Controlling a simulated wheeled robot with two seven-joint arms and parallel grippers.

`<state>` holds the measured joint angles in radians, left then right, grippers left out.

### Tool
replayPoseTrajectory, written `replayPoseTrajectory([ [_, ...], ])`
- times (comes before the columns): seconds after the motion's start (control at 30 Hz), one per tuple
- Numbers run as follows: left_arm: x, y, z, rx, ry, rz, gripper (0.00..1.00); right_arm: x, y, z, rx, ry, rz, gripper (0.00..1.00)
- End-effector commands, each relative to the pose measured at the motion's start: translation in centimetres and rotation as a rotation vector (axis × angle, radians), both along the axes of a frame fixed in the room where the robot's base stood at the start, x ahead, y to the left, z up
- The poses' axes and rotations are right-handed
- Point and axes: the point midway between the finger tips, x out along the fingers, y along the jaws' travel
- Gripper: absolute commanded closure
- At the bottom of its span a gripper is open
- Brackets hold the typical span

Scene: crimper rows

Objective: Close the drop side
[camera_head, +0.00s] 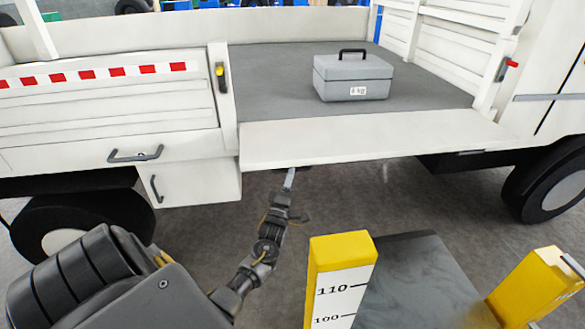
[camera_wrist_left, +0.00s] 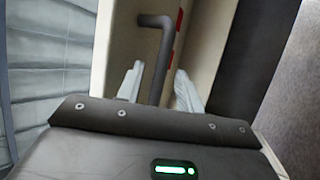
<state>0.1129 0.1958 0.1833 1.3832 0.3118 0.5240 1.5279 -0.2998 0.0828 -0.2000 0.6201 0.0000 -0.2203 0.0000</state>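The drop side (camera_head: 380,137) is a white panel, folded down and roughly level along the front edge of the grey truck bed (camera_head: 280,95). My left gripper (camera_head: 290,178) is just under its front edge, pointing up. In the left wrist view a dark bent handle (camera_wrist_left: 158,75) on a pale panel runs between the two light fingers of this gripper (camera_wrist_left: 158,90). The fingers stand apart, with small gaps beside the handle. The handle is hidden in the head view. My right gripper is not in view.
A grey box (camera_head: 352,78) marked 8 kg stands on the bed. A closed side panel (camera_head: 100,105) with a red and white strip is to the left. A yellow-topped post (camera_head: 340,250) and another yellow post (camera_head: 535,285) stand in front.

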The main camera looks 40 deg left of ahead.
Motion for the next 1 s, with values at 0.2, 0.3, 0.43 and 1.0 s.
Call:
replayPoseTrajectory([
  [0.2,1.9,0.8,1.2,0.000,0.000,-0.001,0.64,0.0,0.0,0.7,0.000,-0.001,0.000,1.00],
  [0.3,2.1,0.9,1.3,-0.001,0.001,-0.001,0.64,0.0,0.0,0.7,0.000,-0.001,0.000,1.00],
  [0.43,2.2,0.9,1.3,-0.001,0.001,-0.001,0.64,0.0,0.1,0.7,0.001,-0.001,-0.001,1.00],
  [1.0,2.2,0.9,1.3,-0.001,0.002,0.000,1.00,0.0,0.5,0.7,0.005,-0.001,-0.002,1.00],
])
